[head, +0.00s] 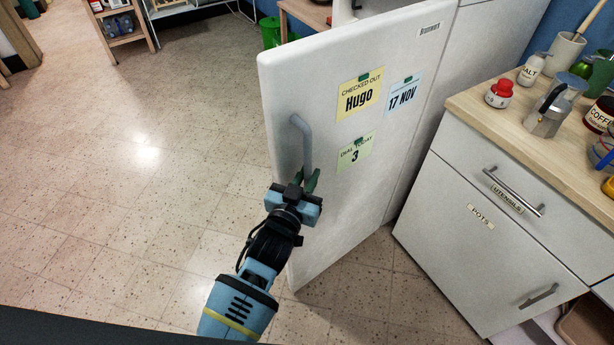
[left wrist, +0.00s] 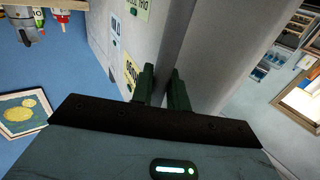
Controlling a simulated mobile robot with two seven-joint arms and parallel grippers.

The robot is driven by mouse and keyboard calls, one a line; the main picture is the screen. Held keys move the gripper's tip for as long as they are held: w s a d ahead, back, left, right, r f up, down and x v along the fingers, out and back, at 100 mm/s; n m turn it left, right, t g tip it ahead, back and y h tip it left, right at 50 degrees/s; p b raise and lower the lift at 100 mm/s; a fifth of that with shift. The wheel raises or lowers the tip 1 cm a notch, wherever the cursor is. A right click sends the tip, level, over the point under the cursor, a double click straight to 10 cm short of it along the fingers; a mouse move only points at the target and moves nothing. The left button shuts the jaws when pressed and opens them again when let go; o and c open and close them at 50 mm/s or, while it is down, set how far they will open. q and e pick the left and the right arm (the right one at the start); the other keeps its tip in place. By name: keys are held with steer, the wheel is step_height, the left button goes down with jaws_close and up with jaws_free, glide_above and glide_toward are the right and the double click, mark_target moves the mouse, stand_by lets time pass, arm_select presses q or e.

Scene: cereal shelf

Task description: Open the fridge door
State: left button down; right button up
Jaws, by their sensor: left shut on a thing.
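The white fridge door (head: 350,210) stands swung out into the room in the head view, its left edge away from the fridge body (head: 470,45). It carries a grey vertical handle (head: 303,140) near its left edge. My left gripper (head: 304,182) is shut on the lower part of the handle. In the left wrist view, its two dark green fingers (left wrist: 163,88) are on either side of the grey handle (left wrist: 176,45). The fridge interior is hidden behind the door. My right gripper is not in view.
A counter with drawers (head: 465,215) stands to the right, with a moka pot (head: 548,112), a salt shaker (head: 531,68) and jars on top. A green bin (head: 270,32) is behind the door. The tiled floor (head: 130,200) to the left is clear.

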arm_select(q)
steer(key=c, duration=1.4)
jaws_free()
steer(key=shift+c, duration=0.2)
steer(key=v, duration=0.7)
steer(key=shift+s, duration=0.35)
